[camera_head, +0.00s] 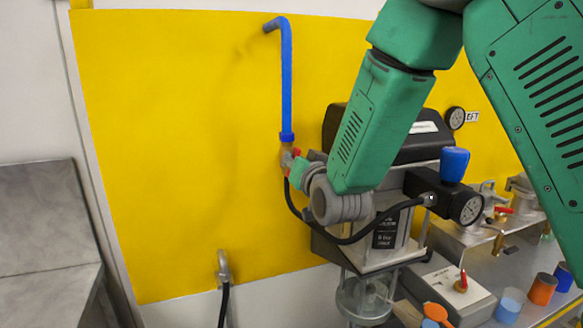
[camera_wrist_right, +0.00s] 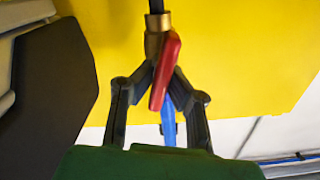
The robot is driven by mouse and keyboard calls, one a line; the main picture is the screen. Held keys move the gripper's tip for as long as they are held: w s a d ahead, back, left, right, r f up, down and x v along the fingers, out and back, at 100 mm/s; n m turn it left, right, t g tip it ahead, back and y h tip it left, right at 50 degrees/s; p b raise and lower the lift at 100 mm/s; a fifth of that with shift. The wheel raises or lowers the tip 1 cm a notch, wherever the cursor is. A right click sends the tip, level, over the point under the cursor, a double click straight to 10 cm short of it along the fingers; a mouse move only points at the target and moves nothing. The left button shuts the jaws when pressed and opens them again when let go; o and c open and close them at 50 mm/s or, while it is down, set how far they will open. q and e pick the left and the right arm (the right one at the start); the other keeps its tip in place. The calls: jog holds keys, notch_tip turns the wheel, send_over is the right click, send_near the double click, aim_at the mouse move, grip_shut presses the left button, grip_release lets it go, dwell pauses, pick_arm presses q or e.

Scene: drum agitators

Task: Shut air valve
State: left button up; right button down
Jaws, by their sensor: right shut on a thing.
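The air valve is a brass fitting at the lower end of a blue pipe (camera_head: 287,85) on the yellow wall panel. Its red handle (camera_head: 296,153) shows just beside my right gripper (camera_head: 292,166). In the right wrist view the red handle (camera_wrist_right: 165,70) lies slanted, slightly off the line of the brass fitting (camera_wrist_right: 157,36). The fingers of my right gripper (camera_wrist_right: 164,82) come in from both sides and close on the handle; their tips are partly hidden by it. The blue pipe runs on behind, below the handle in that view. My left gripper is not in view.
A black hose (camera_head: 350,240) loops from the valve to a gauge (camera_head: 470,208) on the agitator unit (camera_head: 385,135), close to my right arm. The yellow panel (camera_head: 170,150) to the left is clear.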

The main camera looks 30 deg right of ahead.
jog(key=m, duration=0.1)
jog(key=m+b, duration=0.2)
jog(key=shift+d+m, duration=0.25)
jog(key=shift+m, duration=0.15)
jog(key=m+b, duration=0.1)
jog(key=m, duration=0.1)
jog(key=m+b, duration=0.1)
jog(key=b, duration=0.1)
jog(key=shift+d+f+m, duration=0.1)
jog(key=shift+f+m, duration=0.1)
jog(key=shift+m, duration=0.2)
jog(key=shift+s+f+m+b, duration=0.1)
jog(key=shift+f+m+b, duration=0.1)
jog(key=shift+m+b, duration=1.4)
jog(key=shift+f+m+b, duration=0.2)
jog(key=shift+m+b, duration=1.05)
jog(key=shift+m, duration=0.55)
jog(key=shift+f, duration=0.1)
jog(key=c, duration=1.7)
grip_release()
jog(key=shift+o, duration=0.6)
jog(key=shift+s, duration=0.15)
jog(key=shift+d, duration=0.2)
